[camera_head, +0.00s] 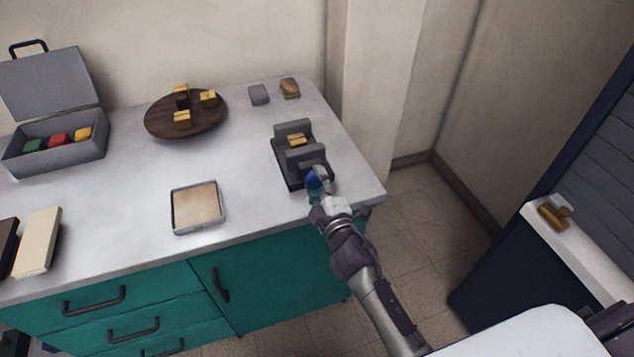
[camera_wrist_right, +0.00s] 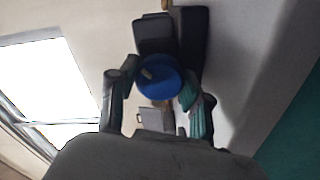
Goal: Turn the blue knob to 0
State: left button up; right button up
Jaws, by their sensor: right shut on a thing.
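The blue knob (camera_head: 313,180) is on the front of a dark grey device (camera_head: 287,172) near the right end of the counter. In the right wrist view the knob (camera_wrist_right: 157,77) is round with a small pale mark on its face. My right gripper (camera_head: 322,182) is at the knob and partly hides it in the head view. In the right wrist view its two fingers (camera_wrist_right: 158,90) stand on either side of the knob, shut on it. I cannot read any dial numbers. My left gripper is not in view.
A shallow tray (camera_head: 221,226) lies left of the device. A round wooden board (camera_head: 158,127) with several small blocks and an open grey case (camera_head: 104,153) stand further left. Two small blocks lie behind the device. The counter's right edge is close to my right arm.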

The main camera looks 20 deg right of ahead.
jog(key=n, duration=0.4)
jog(key=shift+f+n, duration=0.1)
jog(key=shift+n, duration=1.9)
jog(key=o, duration=1.2)
jog(key=shift+c, duration=0.2)
jog(key=shift+s, duration=0.1)
jog(key=s, duration=1.2)
jog(key=shift+d, duration=0.15)
